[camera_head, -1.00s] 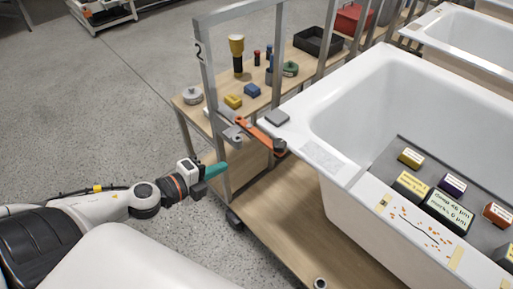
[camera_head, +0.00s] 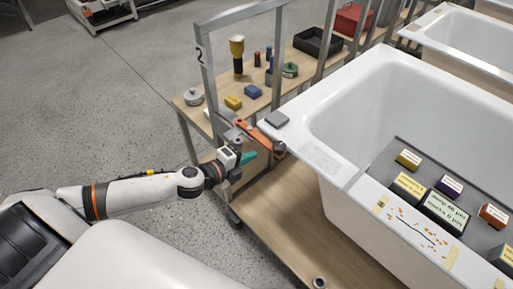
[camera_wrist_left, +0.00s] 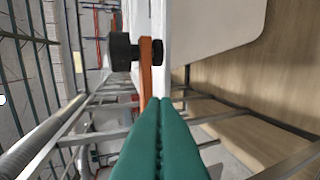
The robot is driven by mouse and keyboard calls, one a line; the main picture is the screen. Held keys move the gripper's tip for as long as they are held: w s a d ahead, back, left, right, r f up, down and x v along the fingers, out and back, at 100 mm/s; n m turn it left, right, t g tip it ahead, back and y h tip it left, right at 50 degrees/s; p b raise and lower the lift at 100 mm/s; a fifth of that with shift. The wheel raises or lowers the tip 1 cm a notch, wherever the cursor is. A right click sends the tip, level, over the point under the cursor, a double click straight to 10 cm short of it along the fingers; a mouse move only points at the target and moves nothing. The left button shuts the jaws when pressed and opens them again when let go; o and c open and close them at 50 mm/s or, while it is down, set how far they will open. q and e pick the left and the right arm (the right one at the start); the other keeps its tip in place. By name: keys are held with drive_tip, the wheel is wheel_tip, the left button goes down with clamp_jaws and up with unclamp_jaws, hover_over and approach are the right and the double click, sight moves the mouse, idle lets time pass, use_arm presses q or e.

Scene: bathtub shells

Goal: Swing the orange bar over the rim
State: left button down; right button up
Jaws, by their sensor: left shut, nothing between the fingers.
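The orange bar (camera_head: 262,139) is attached near the grey frame, beside the corner of the nearest white bathtub. In the left wrist view, the orange bar (camera_wrist_left: 146,75) stands just beyond my fingertips, with a black knob (camera_wrist_left: 122,52) at its far end. The tub's white rim (camera_head: 345,173) lies to the right of the bar. My left gripper (camera_head: 250,158), with teal fingers, is shut and empty just below and left of the bar. Its closed fingers show in the left wrist view (camera_wrist_left: 165,103). I cannot tell whether they touch the bar. My right gripper is not in view.
A grey frame post (camera_head: 209,85) marked 2 stands close to my left arm. A wooden bench (camera_head: 215,112) behind holds several small items. Labelled blocks sit on a grey panel (camera_head: 425,198) across the tub.

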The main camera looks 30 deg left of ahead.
sight(264, 146)
use_arm(q)
drive_tip(key=shift+w+d+p, duration=0.2)
drive_tip(key=shift+w+d, duration=0.1)
drive_tip(key=shift+w, duration=0.5)
drive_tip(key=shift+w+d+p, duration=0.2)
drive_tip(key=shift+w+d, duration=0.05)
drive_tip(key=shift+w, duration=0.55)
drive_tip(key=shift+r, duration=0.1)
